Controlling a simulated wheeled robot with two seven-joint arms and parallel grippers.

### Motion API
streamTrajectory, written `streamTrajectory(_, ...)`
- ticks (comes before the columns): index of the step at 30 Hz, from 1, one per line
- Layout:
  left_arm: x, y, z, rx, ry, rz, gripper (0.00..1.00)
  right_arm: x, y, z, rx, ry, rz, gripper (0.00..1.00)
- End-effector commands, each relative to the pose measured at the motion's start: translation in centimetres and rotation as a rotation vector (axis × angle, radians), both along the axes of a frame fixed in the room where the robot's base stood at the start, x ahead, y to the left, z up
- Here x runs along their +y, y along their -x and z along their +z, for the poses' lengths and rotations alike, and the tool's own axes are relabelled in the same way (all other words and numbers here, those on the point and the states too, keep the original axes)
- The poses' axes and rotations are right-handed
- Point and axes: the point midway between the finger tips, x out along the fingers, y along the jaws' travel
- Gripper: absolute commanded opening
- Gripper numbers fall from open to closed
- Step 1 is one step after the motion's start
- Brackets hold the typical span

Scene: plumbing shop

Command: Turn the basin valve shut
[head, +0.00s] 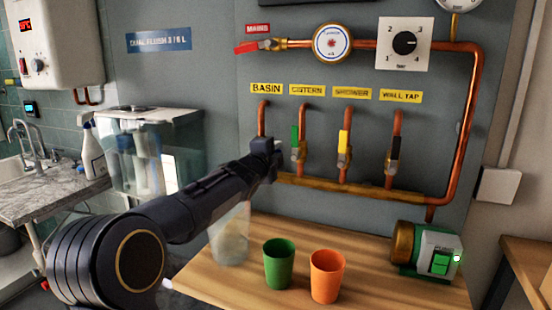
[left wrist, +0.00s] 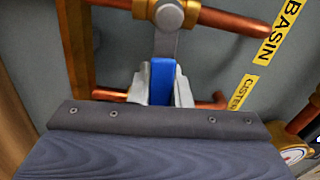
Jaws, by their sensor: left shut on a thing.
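The basin valve's blue handle (left wrist: 160,82) sits between the two grey fingers of my left gripper (left wrist: 161,88) in the left wrist view. The gripper is shut on it. A grey metal lever joins the handle to the brass valve body (left wrist: 166,12). In this view the lever lies roughly across its copper pipe. In the head view my left gripper (head: 266,152) is at the basin pipe (head: 262,118), below the yellow BASIN label (head: 266,88), and hides the valve and handle. My right gripper is not in view.
Right of the basin stand the cistern valve with green handle (head: 295,143), shower valve with yellow handle (head: 344,150) and wall tap valve with black handle (head: 394,148). A green cup (head: 278,265), an orange cup (head: 326,278) and a pump (head: 428,252) stand on the wooden bench below.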

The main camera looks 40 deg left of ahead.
Motion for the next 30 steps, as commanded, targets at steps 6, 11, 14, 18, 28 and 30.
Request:
streamTrajectory(6, -0.07, -0.03, -0.67, 0.019, -0.079, -0.002, 0.00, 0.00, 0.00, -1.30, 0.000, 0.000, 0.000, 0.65)
streamTrajectory(11, -0.08, -0.03, -0.73, 0.025, -0.103, -0.002, 0.00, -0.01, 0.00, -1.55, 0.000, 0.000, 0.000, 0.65)
streamTrajectory(14, -0.09, -0.04, -0.74, 0.028, -0.111, -0.002, 0.00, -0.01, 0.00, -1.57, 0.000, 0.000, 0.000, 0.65)
streamTrajectory(18, -0.09, -0.04, -0.76, 0.029, -0.113, -0.002, 0.00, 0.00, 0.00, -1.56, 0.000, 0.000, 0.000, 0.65)
streamTrajectory(28, -0.07, -0.05, -0.82, 0.030, -0.112, -0.002, 0.34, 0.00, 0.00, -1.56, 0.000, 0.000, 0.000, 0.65)
streamTrajectory(30, -0.06, -0.05, -0.79, 0.029, -0.111, -0.002, 0.39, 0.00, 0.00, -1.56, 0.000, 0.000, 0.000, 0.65)
